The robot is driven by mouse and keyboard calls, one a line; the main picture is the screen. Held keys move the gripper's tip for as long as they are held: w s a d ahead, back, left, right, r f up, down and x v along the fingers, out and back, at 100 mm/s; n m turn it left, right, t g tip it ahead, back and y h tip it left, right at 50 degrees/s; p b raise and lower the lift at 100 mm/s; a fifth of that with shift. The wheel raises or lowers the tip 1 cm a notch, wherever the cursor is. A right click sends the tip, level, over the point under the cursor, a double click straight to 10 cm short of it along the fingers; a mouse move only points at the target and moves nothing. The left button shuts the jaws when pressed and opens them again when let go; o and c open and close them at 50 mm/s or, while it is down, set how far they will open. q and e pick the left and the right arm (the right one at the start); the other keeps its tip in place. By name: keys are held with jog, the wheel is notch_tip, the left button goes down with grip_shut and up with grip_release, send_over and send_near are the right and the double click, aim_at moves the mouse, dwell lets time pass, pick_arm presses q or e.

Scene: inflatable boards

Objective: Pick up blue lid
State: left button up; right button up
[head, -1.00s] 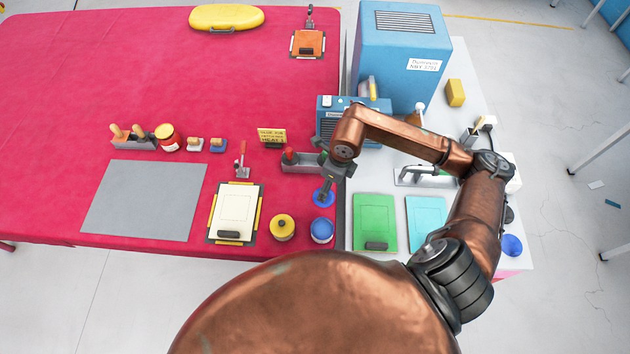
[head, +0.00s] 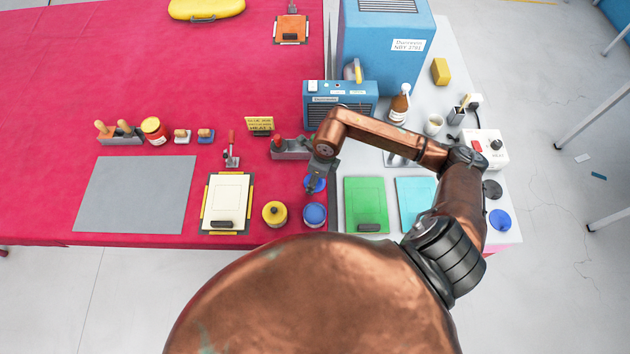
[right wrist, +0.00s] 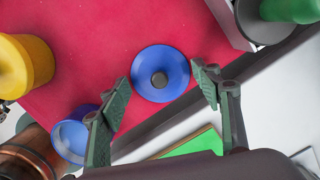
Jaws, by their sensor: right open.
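The blue lid (head: 315,184) is a round disc lying on the red cloth near its right edge. In the right wrist view the blue lid (right wrist: 178,60) shows from above with a dark round knob in its middle. My right gripper (right wrist: 164,88) is open, with its two green-grey fingers apart on either side of the lid's near part. Nothing is between the fingertips that I can see held. In the head view my right gripper (head: 322,168) is over the lid and partly hides it. My left gripper is not in view.
A blue-topped tin (head: 314,215) stands just in front of the lid, beside a yellow tin (head: 274,214). A grey holder (head: 290,150) is just behind. A green board (head: 366,206) lies to the right. Another blue disc (head: 499,220) lies at the far right.

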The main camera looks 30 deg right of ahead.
jog(key=shift+s, duration=0.1)
jog(key=c, duration=1.1)
jog(key=shift+c, duration=0.3)
